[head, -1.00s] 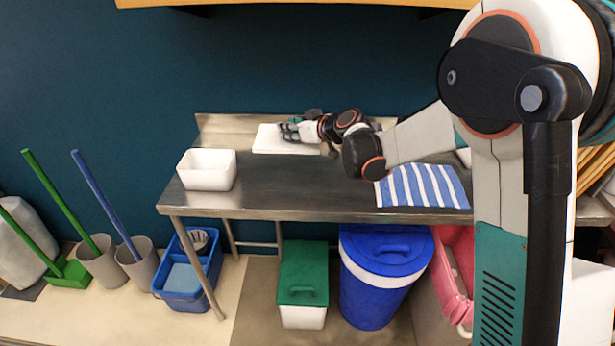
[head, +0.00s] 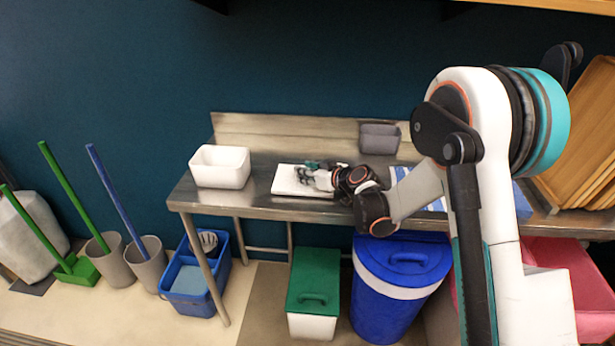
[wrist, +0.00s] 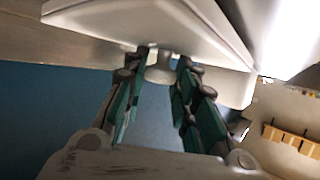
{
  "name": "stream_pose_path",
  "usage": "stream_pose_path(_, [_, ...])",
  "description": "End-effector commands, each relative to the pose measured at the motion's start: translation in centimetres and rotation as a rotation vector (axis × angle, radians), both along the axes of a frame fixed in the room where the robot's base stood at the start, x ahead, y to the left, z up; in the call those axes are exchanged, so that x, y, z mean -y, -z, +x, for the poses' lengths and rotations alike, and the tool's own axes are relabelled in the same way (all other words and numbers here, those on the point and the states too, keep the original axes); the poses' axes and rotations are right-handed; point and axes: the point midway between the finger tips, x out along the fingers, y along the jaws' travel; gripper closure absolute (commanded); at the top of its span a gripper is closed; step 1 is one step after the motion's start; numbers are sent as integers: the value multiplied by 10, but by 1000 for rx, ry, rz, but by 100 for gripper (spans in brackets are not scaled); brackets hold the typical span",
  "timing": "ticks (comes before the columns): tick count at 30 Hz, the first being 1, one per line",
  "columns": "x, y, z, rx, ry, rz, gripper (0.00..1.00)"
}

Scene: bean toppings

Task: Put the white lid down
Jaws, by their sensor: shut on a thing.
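The white lid (head: 289,184) is a flat white slab over the metal table, right of the white container, in the head view. It looks level there, and I cannot tell if it touches the tabletop. My gripper (head: 308,175) reaches it from the right. In the wrist view the lid's face (wrist: 150,27) fills the top. My gripper's teal fingers (wrist: 162,68) are shut on a small knob of the lid, one finger on each side.
A white open container (head: 220,167) stands on the table's left end (head: 225,203). A grey container (head: 380,138) stands at the back. A striped cloth (head: 432,204) lies partly behind my arm. Bins stand below the table. Wooden trays (head: 585,140) are at right.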

Motion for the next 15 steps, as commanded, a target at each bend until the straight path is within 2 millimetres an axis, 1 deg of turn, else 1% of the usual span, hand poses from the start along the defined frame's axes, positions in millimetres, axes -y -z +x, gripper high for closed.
stream_pose_path(1, [0,5,0,0,0,0,97])
stream_pose_path(8, [0,4,0,0,0,0,97])
stream_pose_path(12, [0,8,0,0,0,0,97])
stream_pose_path(13, [0,8,0,0,0,0,69])
stream_pose_path(14, [0,8,0,0,0,0,62])
stream_pose_path(15, [0,7,0,0,0,0,54])
